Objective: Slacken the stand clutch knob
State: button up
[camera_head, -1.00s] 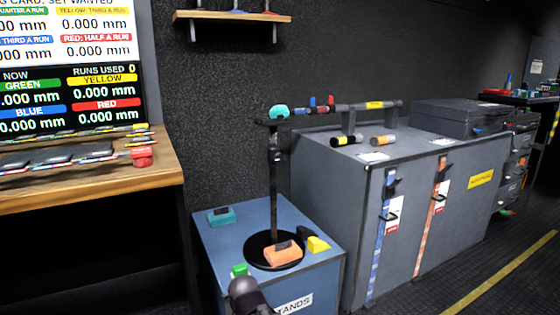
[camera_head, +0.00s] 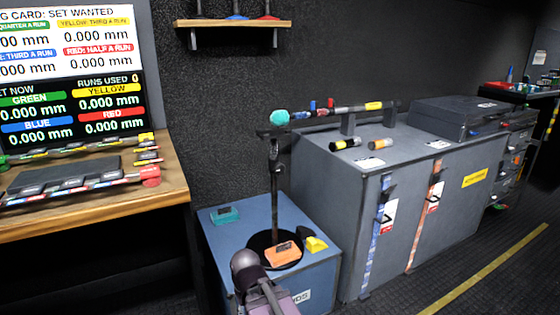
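A dark stand (camera_head: 275,195) rises from a round black base (camera_head: 262,240) on a blue box (camera_head: 217,240). A dark fitting (camera_head: 274,153) sits on the upper pole; I cannot tell whether it is the clutch knob. At the top of the stand is a teal round end (camera_head: 279,118), in line with a bar (camera_head: 348,109) carrying blue, red and yellow pieces. Part of my arm shows at the bottom centre, in front of the blue box. My gripper's fingers are not visible.
An orange block (camera_head: 281,254), a yellow block (camera_head: 316,244) and a teal block (camera_head: 224,215) lie on the blue box. A grey cabinet (camera_head: 335,190) stands to the right, with a wooden desk (camera_head: 110,198) at left. Floor at the right is clear.

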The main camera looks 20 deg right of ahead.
aim_at(279, 168)
jog(key=z, duration=0.05)
jog(key=k, duration=1.35)
jog(key=u, duration=0.3)
jog(key=i, duration=0.95)
jog(key=z, duration=0.2)
